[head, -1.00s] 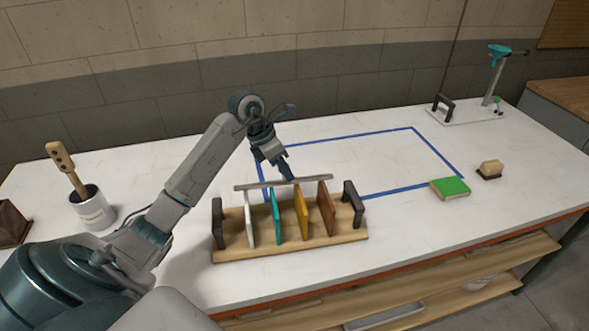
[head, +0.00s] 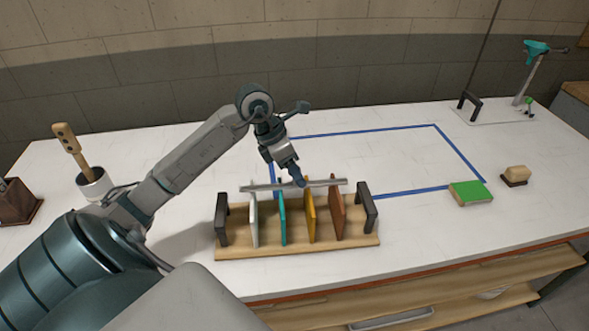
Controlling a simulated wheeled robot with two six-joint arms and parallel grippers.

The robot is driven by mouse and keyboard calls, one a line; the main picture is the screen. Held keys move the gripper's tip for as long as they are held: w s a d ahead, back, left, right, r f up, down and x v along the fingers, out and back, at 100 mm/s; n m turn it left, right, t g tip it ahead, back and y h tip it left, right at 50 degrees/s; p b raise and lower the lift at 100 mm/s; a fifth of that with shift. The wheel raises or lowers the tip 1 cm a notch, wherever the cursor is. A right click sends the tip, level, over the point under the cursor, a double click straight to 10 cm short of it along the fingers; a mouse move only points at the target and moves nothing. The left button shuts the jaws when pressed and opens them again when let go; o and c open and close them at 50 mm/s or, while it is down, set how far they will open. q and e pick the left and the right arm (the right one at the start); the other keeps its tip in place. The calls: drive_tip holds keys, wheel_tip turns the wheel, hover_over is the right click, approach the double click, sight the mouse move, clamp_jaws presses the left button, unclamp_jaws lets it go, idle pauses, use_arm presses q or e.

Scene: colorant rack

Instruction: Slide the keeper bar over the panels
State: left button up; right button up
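The keeper bar (head: 262,187) is a thin grey bar lying level just above or on the tops of the panels; I cannot tell whether it touches them. White (head: 254,218), teal (head: 282,218), yellow (head: 309,215) and brown (head: 337,213) panels stand upright in the wooden rack (head: 290,249). Dark end brackets stand at the rack's left (head: 222,220) and right (head: 368,207). My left gripper (head: 299,181) points down at the middle of the bar and appears shut on it. Its fingertips are small in this view. My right gripper is not in view.
Blue tape (head: 360,131) marks a rectangle behind the rack. A green-topped block (head: 470,193) and a tan-topped block (head: 515,175) lie to the right. A cup with a wooden-handled tool (head: 95,187) stands left. A teal-topped stand (head: 535,50) is at the back right.

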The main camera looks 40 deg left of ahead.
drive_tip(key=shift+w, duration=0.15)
use_arm(q)
drive_tip(key=shift+a+r, duration=0.2)
drive_tip(key=shift+r, duration=0.05)
drive_tip(key=b+v, duration=0.3)
drive_tip(key=v, duration=0.7)
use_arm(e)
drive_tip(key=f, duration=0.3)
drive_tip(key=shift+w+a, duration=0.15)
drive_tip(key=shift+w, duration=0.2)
use_arm(q)
drive_tip(key=shift+s+d, duration=0.1)
